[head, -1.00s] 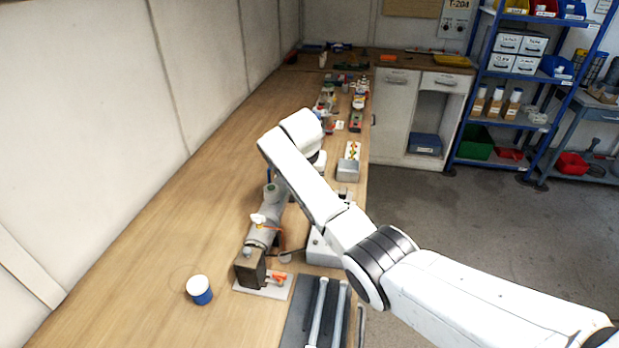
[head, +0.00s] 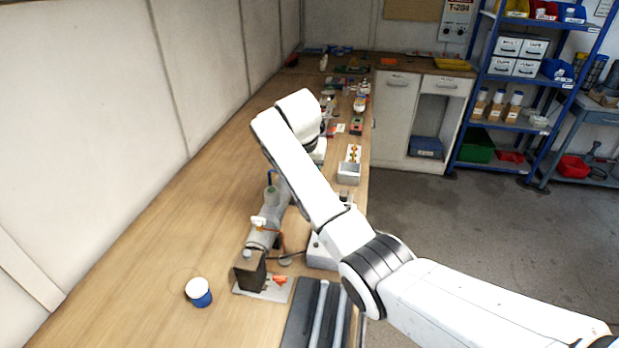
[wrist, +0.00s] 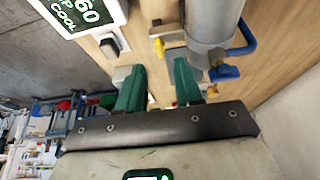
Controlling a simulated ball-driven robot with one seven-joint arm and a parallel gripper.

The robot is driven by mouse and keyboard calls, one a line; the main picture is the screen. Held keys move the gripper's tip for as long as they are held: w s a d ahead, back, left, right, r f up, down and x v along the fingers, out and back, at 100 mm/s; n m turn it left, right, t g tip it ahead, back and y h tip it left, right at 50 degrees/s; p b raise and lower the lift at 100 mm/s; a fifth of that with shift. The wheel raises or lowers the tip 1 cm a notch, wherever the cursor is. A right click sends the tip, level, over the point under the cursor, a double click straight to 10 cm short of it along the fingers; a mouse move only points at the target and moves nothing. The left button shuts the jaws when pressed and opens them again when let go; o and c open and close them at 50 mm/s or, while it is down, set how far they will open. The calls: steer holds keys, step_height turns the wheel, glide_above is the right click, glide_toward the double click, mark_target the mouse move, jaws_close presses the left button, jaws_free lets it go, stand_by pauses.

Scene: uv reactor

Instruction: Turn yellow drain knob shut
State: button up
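The reactor is a grey metal cylinder (head: 265,236) lying along the bench in the head view, with a dark block at its near end. In the wrist view its grey tube (wrist: 212,22) comes down from the top. A blue bent handle (wrist: 246,40) is beside the tube. My gripper (wrist: 158,72) has green fingers, held apart with nothing between them. My arm hides the gripper in the head view.
A display box (wrist: 82,14) with lit digits is at the wrist view's upper left. A blue and white cup (head: 199,292) stands left of the reactor. A grey open box (head: 348,173) and several small items are farther along the bench. The bench's left side is clear.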

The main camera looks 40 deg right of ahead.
steer(key=v, duration=0.4)
steer(key=shift+a+r, duration=0.1)
steer(key=shift+r, duration=0.25)
